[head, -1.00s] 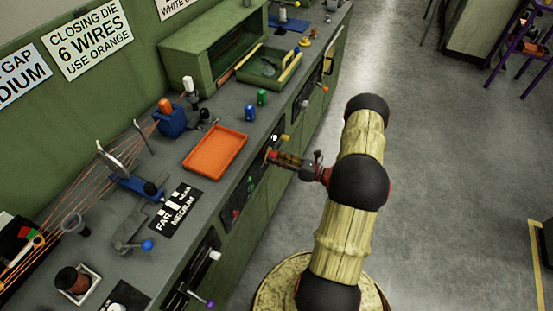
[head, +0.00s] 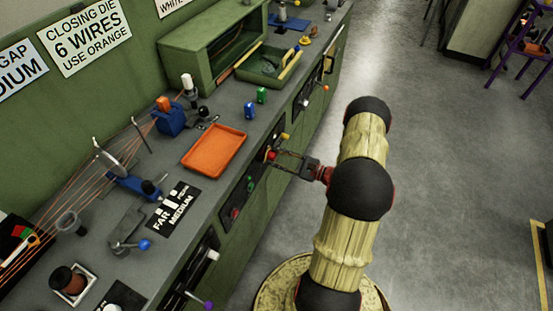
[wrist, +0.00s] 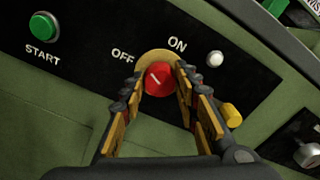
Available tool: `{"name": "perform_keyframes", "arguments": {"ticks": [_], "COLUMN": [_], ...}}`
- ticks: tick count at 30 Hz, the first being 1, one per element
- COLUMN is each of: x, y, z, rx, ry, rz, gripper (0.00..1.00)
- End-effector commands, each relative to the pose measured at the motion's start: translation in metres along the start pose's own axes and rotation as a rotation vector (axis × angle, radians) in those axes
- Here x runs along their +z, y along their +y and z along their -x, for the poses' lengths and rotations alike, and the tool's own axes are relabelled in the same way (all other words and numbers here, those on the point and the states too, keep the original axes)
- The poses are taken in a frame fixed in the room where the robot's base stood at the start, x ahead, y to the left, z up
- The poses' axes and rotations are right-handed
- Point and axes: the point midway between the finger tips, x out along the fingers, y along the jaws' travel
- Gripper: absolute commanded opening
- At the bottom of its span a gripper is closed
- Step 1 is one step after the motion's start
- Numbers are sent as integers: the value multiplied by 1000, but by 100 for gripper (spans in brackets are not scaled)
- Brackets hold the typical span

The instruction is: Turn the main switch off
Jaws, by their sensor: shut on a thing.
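The main switch is a red round knob (wrist: 157,80) with a short white line, on a yellowish round plate in the wrist view. OFF is printed to its upper left and ON above it. The white line appears to slant towards the upper left, the OFF side. My gripper (wrist: 158,88) has one finger on each side of the knob and is shut on it. In the head view my gripper (head: 276,158) reaches the bench's front panel, and the red knob (head: 271,156) shows small at its tips.
The black panel also carries a green START button (wrist: 44,26), a white lamp (wrist: 216,59) and a yellow knob (wrist: 232,115) close to the right finger. An orange tray (head: 214,151) lies on the bench above. The floor to the right is open.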

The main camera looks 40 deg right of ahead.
Motion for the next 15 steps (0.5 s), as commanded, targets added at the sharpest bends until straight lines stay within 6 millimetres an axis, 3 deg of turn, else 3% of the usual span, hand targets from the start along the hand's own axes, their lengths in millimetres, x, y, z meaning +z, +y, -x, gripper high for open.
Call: {"name": "perform_keyframes", "arguments": {"ticks": [15], "x": [-1], "y": [1], "z": [0], "rx": [0], "ry": [1], "rz": [373], "gripper": [6]}}
